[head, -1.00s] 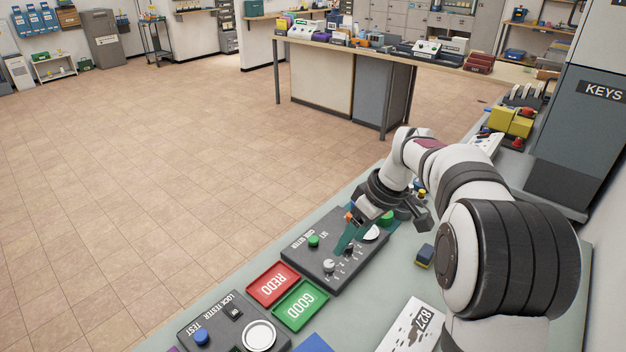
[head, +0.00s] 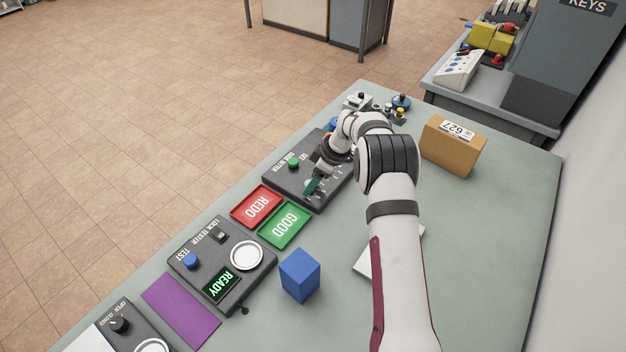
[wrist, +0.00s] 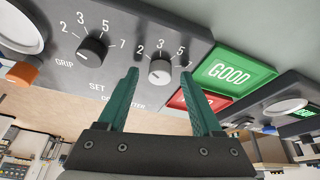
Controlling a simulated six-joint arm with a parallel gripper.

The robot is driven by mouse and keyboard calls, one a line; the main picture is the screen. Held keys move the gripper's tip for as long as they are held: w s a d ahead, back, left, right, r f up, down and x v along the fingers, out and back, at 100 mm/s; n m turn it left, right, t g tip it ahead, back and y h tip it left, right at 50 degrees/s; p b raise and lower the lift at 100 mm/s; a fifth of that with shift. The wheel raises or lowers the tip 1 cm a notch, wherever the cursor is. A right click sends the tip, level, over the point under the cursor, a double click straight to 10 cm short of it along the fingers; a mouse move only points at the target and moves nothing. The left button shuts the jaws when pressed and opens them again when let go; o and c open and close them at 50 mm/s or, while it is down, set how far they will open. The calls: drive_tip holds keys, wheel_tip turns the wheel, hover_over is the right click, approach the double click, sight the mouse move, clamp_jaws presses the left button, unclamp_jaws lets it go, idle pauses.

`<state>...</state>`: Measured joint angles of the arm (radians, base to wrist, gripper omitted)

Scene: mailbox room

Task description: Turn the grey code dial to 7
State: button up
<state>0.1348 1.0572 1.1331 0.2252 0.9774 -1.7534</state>
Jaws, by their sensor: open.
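The grey code dial (wrist: 160,72) shows in the wrist view on the dark code setter (wrist: 115,22), with 2, 3, 5 and 7 around it. I cannot tell which number it points to. My gripper (wrist: 160,80) is open, its teal fingers on either side of the dial; I cannot tell whether they touch it. A darker dial marked GRIP (wrist: 92,50) sits to the left. In the head view my gripper (head: 312,186) is over the near end of the code setter (head: 278,182) and mostly hides the grey dial.
A red REDO tray (head: 256,206) and a green GOOD tray (head: 284,225) lie beside the code setter. The lock tester (head: 196,262) shows READY. A blue block (head: 299,275) and a cardboard box (head: 453,147) stand on the bench.

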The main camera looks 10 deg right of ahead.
drive_tip(key=shift+f, duration=0.15)
clamp_jaws()
